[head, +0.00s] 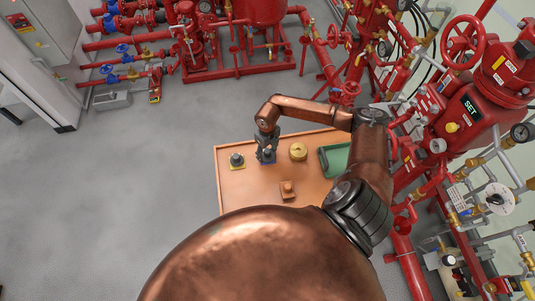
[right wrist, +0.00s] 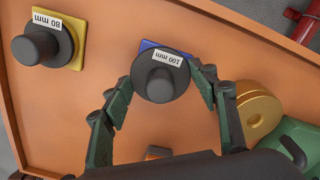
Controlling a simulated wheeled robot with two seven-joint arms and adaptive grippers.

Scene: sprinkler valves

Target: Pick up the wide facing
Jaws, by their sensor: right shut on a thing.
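The wide facing (right wrist: 160,82) is a dark round disc with a knob and a "100 mm" label. It is over a blue square (right wrist: 165,46) in the right wrist view. My right gripper (head: 266,151) reaches down onto it in the head view, hiding most of it. In the right wrist view the two fingers press on opposite sides of the disc, shut on it. Whether it is clear of the blue square I cannot tell. A similar dark facing (right wrist: 42,42) labelled "80 mm" sits on a yellow square, left of it. My left gripper is not in view.
The orange table (head: 240,195) also holds a gold disc (head: 298,151) just right of my gripper, a green tray (head: 330,160) at the right and a small brown block (head: 287,190) nearer me. Red pipework (head: 430,130) crowds the right side. Grey floor is clear at left.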

